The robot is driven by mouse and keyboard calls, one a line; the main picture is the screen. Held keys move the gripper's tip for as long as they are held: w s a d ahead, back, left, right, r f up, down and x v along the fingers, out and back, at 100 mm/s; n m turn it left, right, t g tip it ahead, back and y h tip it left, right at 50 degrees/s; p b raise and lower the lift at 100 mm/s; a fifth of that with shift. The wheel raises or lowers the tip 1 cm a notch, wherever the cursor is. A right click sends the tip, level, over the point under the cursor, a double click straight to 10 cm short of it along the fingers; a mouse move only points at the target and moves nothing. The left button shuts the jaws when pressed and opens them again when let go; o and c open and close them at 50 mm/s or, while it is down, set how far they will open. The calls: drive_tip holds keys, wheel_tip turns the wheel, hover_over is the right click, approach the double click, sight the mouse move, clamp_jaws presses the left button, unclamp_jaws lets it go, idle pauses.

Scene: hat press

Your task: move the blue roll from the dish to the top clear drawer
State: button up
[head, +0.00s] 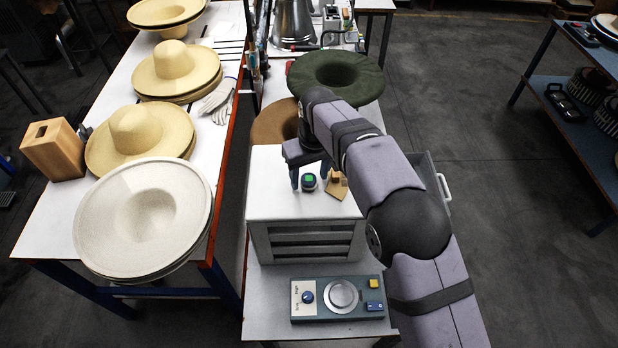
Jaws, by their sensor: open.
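My gripper (310,176) points down over the top of a white cabinet (270,200), with its fingers apart. A small dark round object with a green top (309,182) sits on the cabinet between or just behind the fingertips; I cannot tell whether they touch it. I cannot make out a blue roll or a dish for certain. A grey drawer-like part with a light handle (444,187) sticks out to the right of the cabinet, mostly hidden behind my arm. I cannot tell whether it is the top clear drawer.
Small tan wooden pieces (336,187) lie just right of the gripper. A control box (337,298) with knobs stands in front of the cabinet. A green hat (335,75) and a brown hat (274,122) are behind. Straw hats (140,132) fill the left table.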

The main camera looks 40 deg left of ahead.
sight(310, 179)
drive_tip(key=c, duration=1.2)
drive_tip(key=shift+r, duration=0.15)
wheel_tip(310, 179, up, 8)
drive_tip(key=shift+f+b, duration=0.1)
drive_tip(key=shift+b, duration=1.15)
drive_tip(key=shift+r, duration=1)
